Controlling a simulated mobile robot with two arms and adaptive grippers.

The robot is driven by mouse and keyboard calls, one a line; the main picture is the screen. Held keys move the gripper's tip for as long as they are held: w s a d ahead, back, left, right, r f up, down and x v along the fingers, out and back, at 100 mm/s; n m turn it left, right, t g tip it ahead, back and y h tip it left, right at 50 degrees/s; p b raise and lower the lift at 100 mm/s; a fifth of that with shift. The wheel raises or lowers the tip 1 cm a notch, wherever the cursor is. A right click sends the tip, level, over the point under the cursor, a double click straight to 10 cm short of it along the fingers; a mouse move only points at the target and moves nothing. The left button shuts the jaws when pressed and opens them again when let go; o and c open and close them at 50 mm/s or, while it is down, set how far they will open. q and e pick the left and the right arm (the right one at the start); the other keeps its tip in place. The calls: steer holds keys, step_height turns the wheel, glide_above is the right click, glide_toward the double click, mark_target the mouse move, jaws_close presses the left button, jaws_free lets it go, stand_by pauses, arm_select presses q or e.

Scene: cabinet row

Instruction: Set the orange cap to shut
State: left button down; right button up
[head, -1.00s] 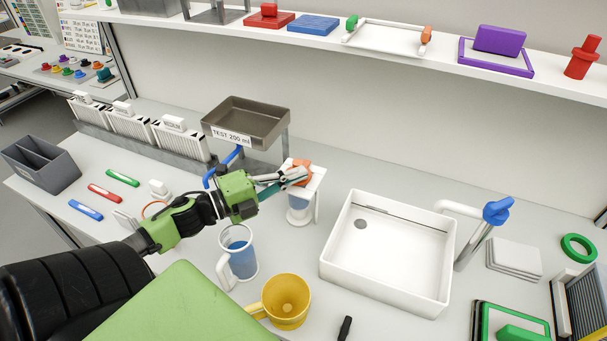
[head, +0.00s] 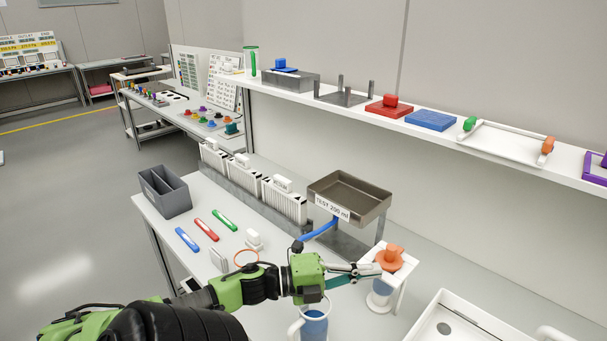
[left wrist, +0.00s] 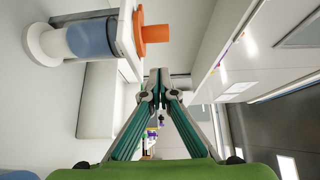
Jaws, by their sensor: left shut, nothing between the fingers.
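The orange cap (head: 390,257) sits on top of a white stand (head: 402,275), with a clear container of blue liquid (head: 380,294) below it. In the left wrist view the cap (left wrist: 152,33) shows beyond my fingertips, sideways on, with the container (left wrist: 88,38) at left. My left gripper (head: 375,270) is shut and empty, its tips just left of and below the cap in the head view. In the left wrist view the tips (left wrist: 160,75) look apart from the cap. I cannot tell the cap's setting. My right gripper is not in view.
A brown tray (head: 348,197) labelled "TEST 200 ml" stands behind my gripper. A mug with blue liquid (head: 315,322) stands below it. A white basin (head: 470,322) is at the right. A shelf (head: 450,135) runs along the wall above.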

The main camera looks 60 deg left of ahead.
arm_select(q)
steer(key=a+b+v, duration=0.1)
steer(key=v, duration=1.3)
steer(key=shift+w+a+r+b, duration=0.2)
steer(key=shift+w+a+b, duration=0.15)
steer(key=shift+a, duration=0.1)
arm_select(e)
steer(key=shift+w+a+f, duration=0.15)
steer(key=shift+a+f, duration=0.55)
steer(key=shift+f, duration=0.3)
